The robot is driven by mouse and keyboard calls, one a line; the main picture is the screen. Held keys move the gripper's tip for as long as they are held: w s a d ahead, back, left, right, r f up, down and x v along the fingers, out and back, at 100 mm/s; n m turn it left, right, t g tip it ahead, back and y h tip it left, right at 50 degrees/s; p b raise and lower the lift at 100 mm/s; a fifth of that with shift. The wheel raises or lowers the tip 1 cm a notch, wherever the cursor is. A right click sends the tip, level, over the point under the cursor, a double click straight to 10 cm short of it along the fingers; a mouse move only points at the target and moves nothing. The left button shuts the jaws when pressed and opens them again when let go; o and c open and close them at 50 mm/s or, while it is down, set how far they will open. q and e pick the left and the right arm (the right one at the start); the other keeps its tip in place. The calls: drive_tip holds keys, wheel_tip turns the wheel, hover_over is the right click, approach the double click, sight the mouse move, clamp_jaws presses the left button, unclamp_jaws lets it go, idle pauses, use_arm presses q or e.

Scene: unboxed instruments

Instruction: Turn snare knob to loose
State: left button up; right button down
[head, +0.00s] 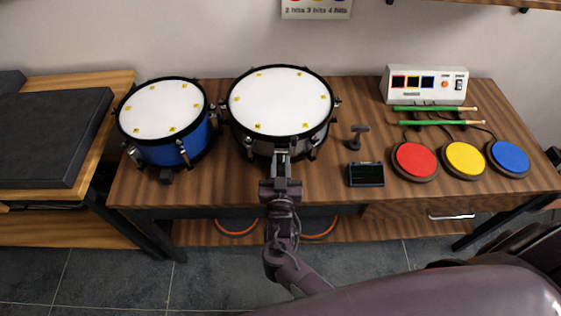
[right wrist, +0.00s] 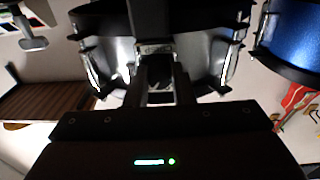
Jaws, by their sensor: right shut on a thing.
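The snare drum (head: 280,98) stands on the wooden table with a white head, black rims and a silver-grey shell. My right gripper (head: 281,160) reaches its front side from below. In the right wrist view, my right gripper (right wrist: 160,80) is shut on a small dark knob (right wrist: 155,48) at the drum's shell. The fingers hide much of the knob, and its turn position cannot be told. The silver shell (right wrist: 197,60) shows beside the fingers. My left gripper is not in view.
A blue drum (head: 165,112) stands left of the snare. To the right are a small dark stand-like object (head: 357,135), a black device (head: 366,174), red (head: 415,160), yellow (head: 464,159) and blue pads (head: 509,157), green sticks (head: 440,123) and a white control box (head: 428,84).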

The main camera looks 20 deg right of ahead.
drive_tip(key=n+p, duration=0.1)
drive_tip(key=n, duration=0.3)
drive_tip(key=shift+r+n+p, duration=0.1)
drive_tip(key=shift+n+p, duration=0.75)
drive_tip(key=shift+n, duration=1.05)
drive_tip(key=c, duration=1.2)
unclamp_jaws()
drive_tip(key=shift+c, duration=0.2)
drive_tip(key=b+v, duration=0.1)
drive_tip(key=v, duration=0.6)
drive_tip(key=shift+s+f, duration=0.2)
drive_tip(key=shift+s, duration=0.2)
